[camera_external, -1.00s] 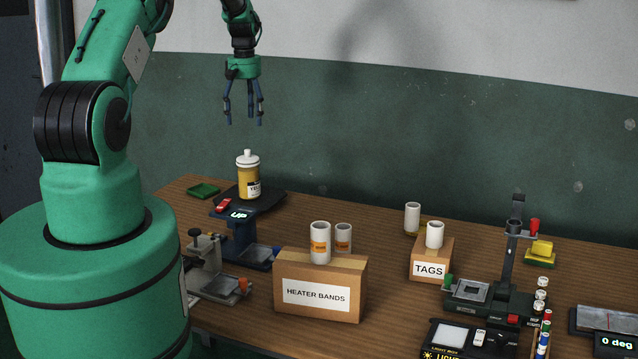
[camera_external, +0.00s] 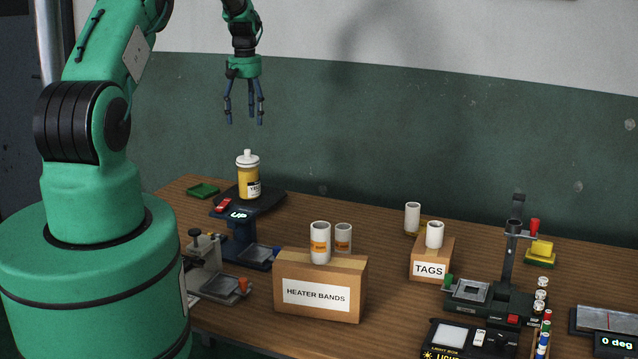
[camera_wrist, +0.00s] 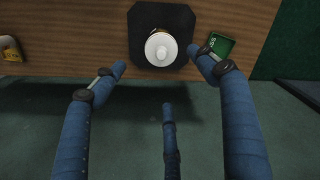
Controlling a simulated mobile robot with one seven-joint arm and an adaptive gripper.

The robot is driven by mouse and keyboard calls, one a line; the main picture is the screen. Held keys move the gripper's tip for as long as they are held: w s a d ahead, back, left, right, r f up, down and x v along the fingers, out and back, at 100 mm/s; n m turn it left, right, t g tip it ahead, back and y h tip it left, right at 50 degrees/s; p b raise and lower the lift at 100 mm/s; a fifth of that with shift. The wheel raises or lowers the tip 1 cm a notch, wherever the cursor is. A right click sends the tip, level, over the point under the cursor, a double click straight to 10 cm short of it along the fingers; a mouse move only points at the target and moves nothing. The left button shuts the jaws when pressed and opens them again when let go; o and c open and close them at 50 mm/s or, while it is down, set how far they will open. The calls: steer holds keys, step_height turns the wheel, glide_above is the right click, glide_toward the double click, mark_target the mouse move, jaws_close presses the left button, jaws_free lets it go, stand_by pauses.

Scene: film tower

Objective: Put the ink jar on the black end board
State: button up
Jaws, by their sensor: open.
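The ink jar (camera_external: 248,181) is a yellow jar with a white lid and a partly legible label. It stands upright on the black end board (camera_external: 272,196), a dark flat board at the back left of the table. In the wrist view the white lid (camera_wrist: 161,48) shows from above, near the middle of the black board (camera_wrist: 180,67). My gripper (camera_external: 244,122) is open and empty, high above the jar and apart from it. Its three blue fingers also show in the wrist view, spread below and beside the board.
A green tray (camera_external: 203,190) lies left of the board. A box marked HEATER BANDS (camera_external: 320,291) with white cylinders, a TAGS box (camera_external: 430,263) and bench devices stand further right.

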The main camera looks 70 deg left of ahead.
steer(key=w+d+r+m, duration=0.2)
steer(key=w+d+r, duration=0.3)
steer(key=d+r, duration=0.4)
steer(key=w+d+r+m, duration=0.2)
steer(key=w+d+r, duration=0.3)
steer(key=d+r, duration=0.4)
steer(key=s+d+r+m+t, duration=0.1)
steer(key=d+r+m, duration=0.1)
steer(key=d+r, duration=0.6)
steer(key=s+d+r+m+t+y, duration=0.15)
steer(key=d+r, duration=0.25)
steer(key=d, duration=0.9)
steer(key=s+d+r+m, duration=0.1)
steer(key=d+r+m, duration=0.2)
steer(key=d+r, duration=0.5)
steer(key=s+d+m+t, duration=0.1)
steer(key=s+d+m, duration=0.2)
steer(key=s+d, duration=0.8)
steer(key=s+d+f+m+t+h, duration=0.1)
steer(key=s+d+m, duration=0.3)
steer(key=s+d, duration=0.7)
steer(key=d+t, duration=0.1)
steer(key=d, duration=0.4)
steer(key=shift+s+f, duration=0.25)
steer(key=shift+s, duration=0.1)
steer(key=shift+m+h, duration=0.25)
